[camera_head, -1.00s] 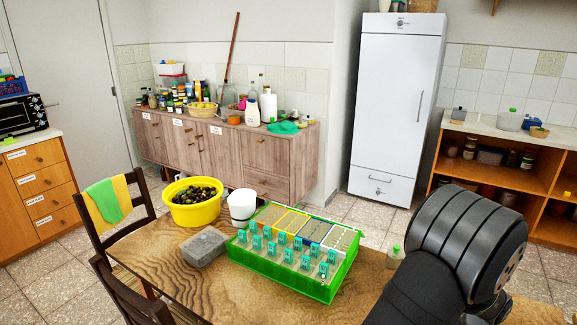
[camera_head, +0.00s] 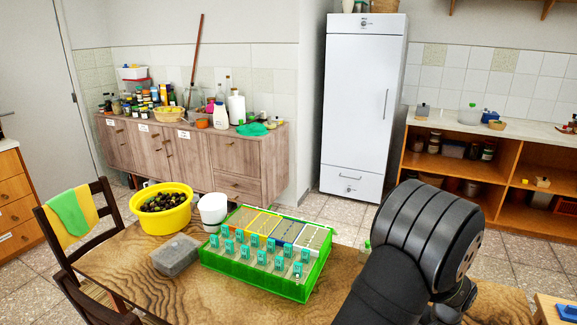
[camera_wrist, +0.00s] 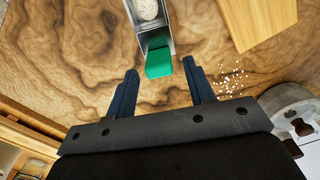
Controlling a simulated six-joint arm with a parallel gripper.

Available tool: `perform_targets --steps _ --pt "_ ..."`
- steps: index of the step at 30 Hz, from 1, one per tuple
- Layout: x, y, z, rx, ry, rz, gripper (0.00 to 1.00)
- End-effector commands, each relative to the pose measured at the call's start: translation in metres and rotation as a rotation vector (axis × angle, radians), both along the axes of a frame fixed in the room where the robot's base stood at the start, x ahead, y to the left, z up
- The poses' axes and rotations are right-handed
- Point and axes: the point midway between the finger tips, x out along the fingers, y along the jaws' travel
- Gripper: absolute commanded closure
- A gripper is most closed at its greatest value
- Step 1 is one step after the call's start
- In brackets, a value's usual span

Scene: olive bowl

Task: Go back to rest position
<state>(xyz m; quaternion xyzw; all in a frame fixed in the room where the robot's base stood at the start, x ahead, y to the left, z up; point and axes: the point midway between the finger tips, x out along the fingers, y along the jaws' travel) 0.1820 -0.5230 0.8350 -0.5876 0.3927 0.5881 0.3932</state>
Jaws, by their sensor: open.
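My gripper (camera_wrist: 160,88) shows in the wrist view with its two dark blue fingers apart and nothing between them. It hangs over the wooden table (camera_wrist: 65,45). Just beyond the fingertips lies a metal scoop-like thing (camera_wrist: 156,42) with a green end (camera_wrist: 159,63) and pale grains in it; I cannot tell what it is. It appears apart from the fingers. In the head view my dark arm stands at the right front and the gripper is out of sight.
A green crate (camera_head: 255,279) with several teal-tagged parts stands on the table. Beside it are a grey box (camera_head: 176,255), a white tub (camera_head: 212,208) and a yellow bowl (camera_head: 161,215) of olives. A wooden board (camera_wrist: 256,18) and scattered pale grains (camera_wrist: 231,80) lie near my gripper.

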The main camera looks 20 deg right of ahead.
Motion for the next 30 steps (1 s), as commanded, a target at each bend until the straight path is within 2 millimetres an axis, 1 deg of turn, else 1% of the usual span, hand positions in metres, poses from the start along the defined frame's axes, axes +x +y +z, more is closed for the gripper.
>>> perform_targets --steps 1,3,4,6,9,10,12,27,30 --pt "0.000 0.001 -0.012 0.004 0.002 0.000 0.51" --pt "0.000 0.001 -0.025 0.003 0.001 0.000 0.51" --pt "0.000 -0.001 -0.012 -0.006 -0.001 0.000 0.51" --pt "0.000 -0.001 0.004 -0.007 -0.002 0.000 0.51" --pt "0.000 -0.001 0.023 -0.005 -0.002 0.000 0.51" --pt "-0.003 0.000 0.028 -0.003 -0.001 -0.002 0.51" --pt "-0.018 0.003 0.034 -0.002 -0.001 -0.004 0.51" --pt "-0.102 0.021 0.086 -0.003 0.000 -0.004 0.51" --pt "-0.116 0.024 0.095 -0.002 0.000 -0.001 0.51"
